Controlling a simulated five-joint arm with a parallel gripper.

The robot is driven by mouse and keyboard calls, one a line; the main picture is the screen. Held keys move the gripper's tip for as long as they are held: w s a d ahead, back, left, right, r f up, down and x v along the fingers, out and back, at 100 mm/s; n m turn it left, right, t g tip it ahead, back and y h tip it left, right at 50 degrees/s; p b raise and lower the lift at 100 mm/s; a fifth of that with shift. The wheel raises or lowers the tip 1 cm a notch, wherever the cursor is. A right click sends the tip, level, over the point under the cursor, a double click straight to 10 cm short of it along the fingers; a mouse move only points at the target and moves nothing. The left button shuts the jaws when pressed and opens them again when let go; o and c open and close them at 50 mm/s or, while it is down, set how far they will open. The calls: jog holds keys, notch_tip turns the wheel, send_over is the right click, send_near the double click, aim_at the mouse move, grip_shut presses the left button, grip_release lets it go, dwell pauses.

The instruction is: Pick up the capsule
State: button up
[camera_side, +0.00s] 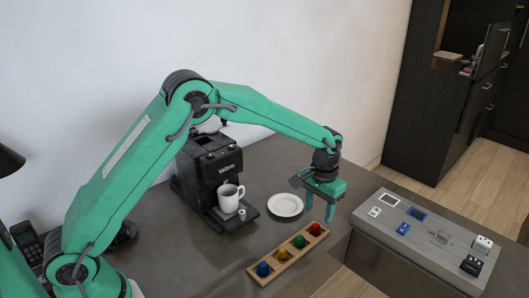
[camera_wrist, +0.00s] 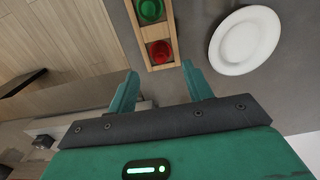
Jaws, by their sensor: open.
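A wooden holder (camera_side: 260,281) carries a row of coloured capsules: blue (camera_side: 263,270), yellow (camera_side: 282,254), green (camera_side: 299,242) and red (camera_side: 315,230). In the wrist view, the red capsule (camera_wrist: 161,51) and green capsule (camera_wrist: 150,10) show in the holder (camera_wrist: 160,66). My gripper (camera_side: 318,217) is open with its fingers pointing down, near the red end of the holder. In the wrist view, my gripper (camera_wrist: 160,72) has nothing between its fingers, and the red capsule lies just beyond the fingertips. The blue and yellow capsules are outside the wrist view.
A black coffee machine (camera_side: 216,165) with a white mug (camera_side: 230,198) stands behind the holder. A white saucer (camera_side: 285,205) lies between machine and gripper; it shows in the wrist view (camera_wrist: 246,40). A grey box (camera_side: 420,240) with small items stands at right.

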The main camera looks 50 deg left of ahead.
aim_at(316, 224)
jog(key=shift+s+f, duration=0.1)
jog(key=shift+f, duration=2.55)
jog(key=c, duration=1.1)
